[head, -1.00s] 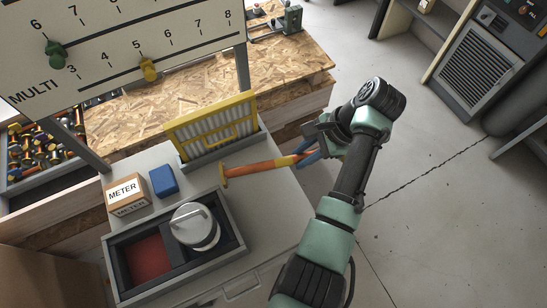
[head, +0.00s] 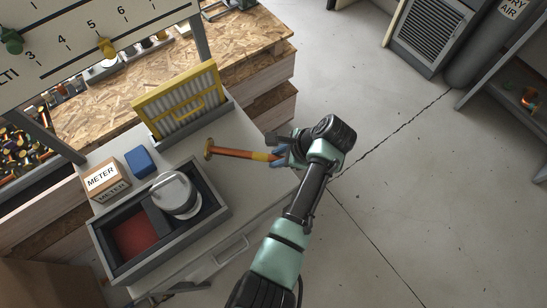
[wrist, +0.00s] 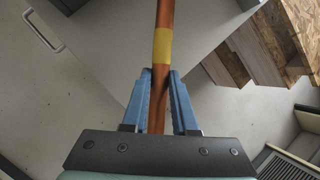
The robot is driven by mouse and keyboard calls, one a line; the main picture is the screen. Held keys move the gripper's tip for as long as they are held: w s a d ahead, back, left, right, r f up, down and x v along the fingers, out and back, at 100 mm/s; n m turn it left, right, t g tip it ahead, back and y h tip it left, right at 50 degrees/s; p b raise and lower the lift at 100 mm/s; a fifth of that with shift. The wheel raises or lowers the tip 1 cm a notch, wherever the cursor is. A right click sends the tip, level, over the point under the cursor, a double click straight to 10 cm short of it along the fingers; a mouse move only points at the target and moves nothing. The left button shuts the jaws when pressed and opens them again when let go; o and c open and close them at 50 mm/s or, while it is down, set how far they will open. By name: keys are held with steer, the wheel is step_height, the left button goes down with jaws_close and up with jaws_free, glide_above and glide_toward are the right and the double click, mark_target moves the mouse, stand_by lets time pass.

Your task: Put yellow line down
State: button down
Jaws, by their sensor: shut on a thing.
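The line is an orange rod (head: 235,152) with a yellow band (head: 260,156) and a flared end at its left tip. My gripper (head: 280,159) is shut on it just beside the yellow band. In the wrist view, the two blue fingers of my gripper (wrist: 160,78) pinch the orange rod (wrist: 165,15) from both sides, with the yellow band (wrist: 162,45) just beyond the fingertips. In the head view the rod lies across the grey counter top (head: 235,130), its flared end near the yellow-framed filter. I cannot tell whether it touches the counter.
On the counter are the yellow-framed filter (head: 180,97) in a grey holder, a METER box (head: 102,178), a blue block (head: 140,162) and a dark tray (head: 212,215) with a white round knob (head: 175,193). A chipboard bench (head: 245,42) stands behind. Open floor lies at right.

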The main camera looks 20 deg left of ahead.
steer(key=shift+f, duration=2.15)
steer(key=shift+f+b, duration=0.2)
steer(key=shift+b, duration=0.15)
steer(key=c, duration=0.7)
jaws_free()
steer(key=p+v, duration=0.1)
steer(key=v, duration=1.1)
steer(key=shift+r, duration=0.2)
